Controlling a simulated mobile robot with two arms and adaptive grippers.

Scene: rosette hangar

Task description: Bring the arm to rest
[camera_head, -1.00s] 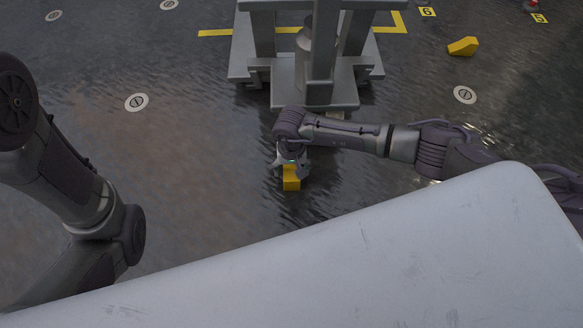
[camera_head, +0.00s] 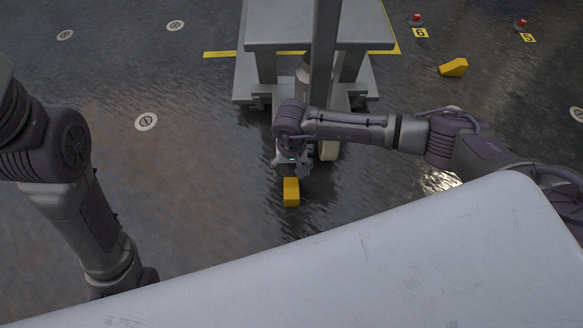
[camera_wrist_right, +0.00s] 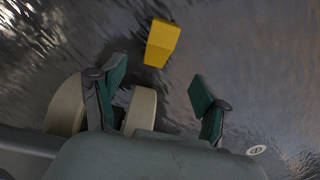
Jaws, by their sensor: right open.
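My right arm (camera_head: 350,128) reaches in from the right in the head view. Its gripper (camera_head: 292,170) points down over the dark floor, just behind a yellow block (camera_head: 291,192). In the right wrist view the gripper (camera_wrist_right: 158,90) has its two fingers spread with nothing between them. The yellow block (camera_wrist_right: 162,43) lies beyond the fingertips there, apart from both. My left arm (camera_head: 85,210) hangs down at the left of the head view; its gripper is out of sight.
A grey metal stand (camera_head: 260,75) stands close behind my right gripper. A second yellow block (camera_head: 453,67) lies at the right rear, near red-topped items (camera_head: 416,20) by yellow number markers. A pale surface (camera_head: 400,260) fills the front. Floor between the left arm and stand is clear.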

